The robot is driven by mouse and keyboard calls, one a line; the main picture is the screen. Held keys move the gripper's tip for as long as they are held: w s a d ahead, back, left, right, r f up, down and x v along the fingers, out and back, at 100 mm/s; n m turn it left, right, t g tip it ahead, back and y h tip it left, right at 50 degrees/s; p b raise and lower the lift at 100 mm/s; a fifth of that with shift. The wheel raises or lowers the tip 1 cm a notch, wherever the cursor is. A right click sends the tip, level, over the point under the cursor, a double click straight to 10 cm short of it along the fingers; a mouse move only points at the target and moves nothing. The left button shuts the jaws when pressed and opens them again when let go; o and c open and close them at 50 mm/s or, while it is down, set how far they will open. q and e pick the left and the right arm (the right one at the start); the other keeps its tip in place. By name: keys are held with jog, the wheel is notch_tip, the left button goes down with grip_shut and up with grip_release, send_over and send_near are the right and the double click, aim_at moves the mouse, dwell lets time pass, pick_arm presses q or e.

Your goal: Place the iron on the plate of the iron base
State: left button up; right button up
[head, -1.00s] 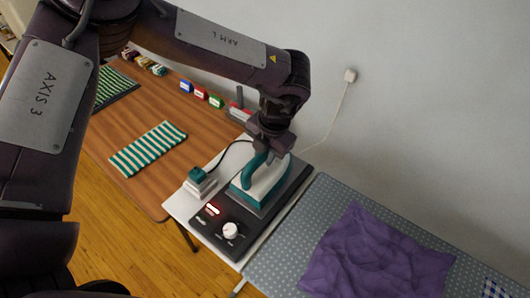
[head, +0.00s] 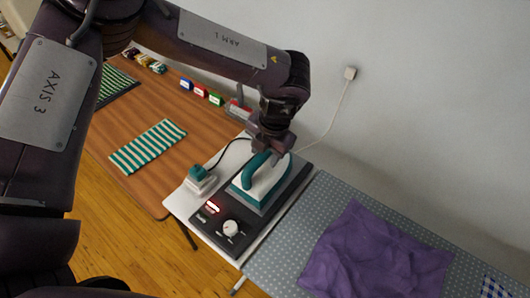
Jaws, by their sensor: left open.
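The iron (head: 268,189), white with a teal handle and teal trim, sits on the plate of the dark iron base (head: 294,193). The base has a white knob and a lit red display at its front. My left gripper (head: 272,156) is just above the rear of the iron's handle, pointing down, with its jaws open. Whether a fingertip still touches the handle is hard to tell. My right gripper is not in view.
A small white block with a teal top (head: 199,180) stands left of the base. A purple cloth (head: 362,255) lies on the dotted grey ironing surface (head: 330,196) to the right. A striped cloth (head: 148,146) lies on the wooden table (head: 190,125).

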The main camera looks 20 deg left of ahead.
aim_at(272, 172)
pick_arm(q)
notch_tip(272, 172, up, 11)
jog(key=d+b, duration=0.2)
jog(key=shift+s+r, duration=0.2)
jog(key=shift+s, duration=0.25)
